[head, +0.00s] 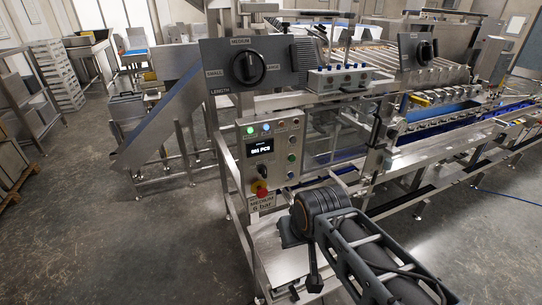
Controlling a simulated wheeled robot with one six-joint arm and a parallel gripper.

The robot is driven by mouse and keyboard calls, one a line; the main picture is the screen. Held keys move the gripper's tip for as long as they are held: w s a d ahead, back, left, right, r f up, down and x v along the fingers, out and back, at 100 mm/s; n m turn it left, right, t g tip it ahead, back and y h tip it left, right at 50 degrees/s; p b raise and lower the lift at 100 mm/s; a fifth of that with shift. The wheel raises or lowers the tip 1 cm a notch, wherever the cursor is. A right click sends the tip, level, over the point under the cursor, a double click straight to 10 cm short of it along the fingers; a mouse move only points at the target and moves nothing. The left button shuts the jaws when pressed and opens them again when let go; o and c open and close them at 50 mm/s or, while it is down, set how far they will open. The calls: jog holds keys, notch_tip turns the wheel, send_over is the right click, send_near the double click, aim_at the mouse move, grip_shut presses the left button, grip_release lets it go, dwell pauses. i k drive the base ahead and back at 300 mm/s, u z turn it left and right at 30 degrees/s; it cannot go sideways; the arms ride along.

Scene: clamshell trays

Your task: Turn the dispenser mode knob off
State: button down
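A large black rotary knob (249,67) sits on a grey plate at upper left. "MEDIUM" is printed above it and "LENGTH" at the plate's lower left; its grip looks roughly upright. A second black knob (426,52) sits on another grey plate at upper right; its lettering is too small to read, so I cannot confirm that it is the dispenser mode knob or tell its setting. My dark arm reaches in from the lower right, with a round joint in front of the machine. I cannot make out gripper fingers, and neither knob is touched.
A control panel (272,152) with a lit display, several buttons and a red emergency stop (262,188) faces me. A blue-lined conveyor (440,117) runs to the right. A sloping blue-edged chute (158,117) juts left. Open floor (110,240) lies at lower left.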

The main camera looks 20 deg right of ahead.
aim_at(262, 171)
jog(key=z, duration=0.05)
jog(key=k, duration=1.15)
jog(key=u, duration=0.75)
jog(key=i, duration=1.05)
jog(key=z, duration=0.7)
